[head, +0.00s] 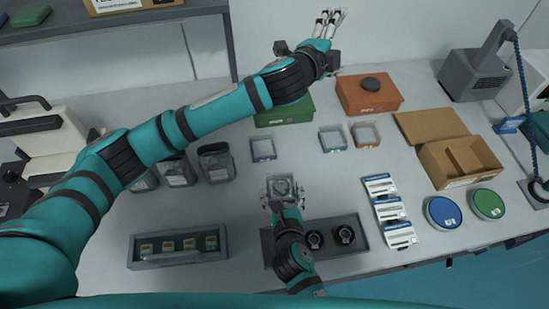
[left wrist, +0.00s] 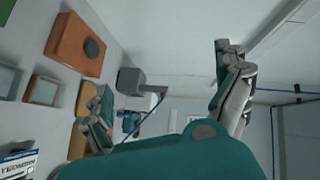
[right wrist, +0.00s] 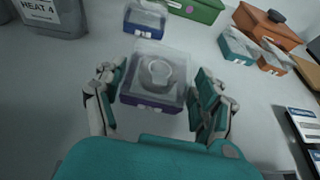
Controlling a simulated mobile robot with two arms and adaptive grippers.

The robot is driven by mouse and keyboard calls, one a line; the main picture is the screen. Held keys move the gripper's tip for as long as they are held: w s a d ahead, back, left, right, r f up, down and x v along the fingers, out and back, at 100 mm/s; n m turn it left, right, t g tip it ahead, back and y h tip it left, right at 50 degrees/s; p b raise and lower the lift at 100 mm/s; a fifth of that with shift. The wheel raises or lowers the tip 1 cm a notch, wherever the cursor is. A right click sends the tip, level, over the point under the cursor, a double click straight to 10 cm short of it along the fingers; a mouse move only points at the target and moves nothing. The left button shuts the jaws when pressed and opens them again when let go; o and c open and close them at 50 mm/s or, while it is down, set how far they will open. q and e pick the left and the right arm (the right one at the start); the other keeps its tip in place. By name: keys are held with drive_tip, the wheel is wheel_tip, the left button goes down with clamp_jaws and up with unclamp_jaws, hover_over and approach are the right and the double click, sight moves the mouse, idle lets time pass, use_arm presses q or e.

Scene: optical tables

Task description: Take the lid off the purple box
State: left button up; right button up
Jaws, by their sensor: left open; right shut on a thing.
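The purple box (right wrist: 152,103) has a purple base and a clear lid (right wrist: 157,68), with a round shape showing through it. In the head view the purple box (head: 281,187) is at the front middle of the table, at the tip of my right arm. My right gripper (right wrist: 158,92) is shut on the box, one finger at each side; I cannot tell whether the fingers press on lid or base. My left gripper (head: 328,22) is open and empty, raised at the back near the wall, far from the box. Its spread fingers (left wrist: 165,103) show in the left wrist view.
A small blue-purple box (head: 263,149) stands behind the purple box, with teal (head: 333,138) and orange (head: 366,134) ones to its right. A grey tray with round items (head: 360,228) is close in front. Dark jars (head: 215,163) stand left. My left arm crosses above the table.

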use_arm(q)
drive_tip(key=s+a+f+n+g+y, duration=0.1)
drive_tip(key=a+f+n+g+y, duration=0.25)
drive_tip(key=f, duration=0.45)
drive_tip(key=n+g+y, duration=0.1)
drive_tip(key=g+y, duration=0.4)
drive_tip(key=g, duration=0.5)
hover_over(275, 185)
wheel_tip(275, 185, down, 13)
wheel_tip(275, 185, down, 11)
drive_tip(key=shift+f, duration=0.1)
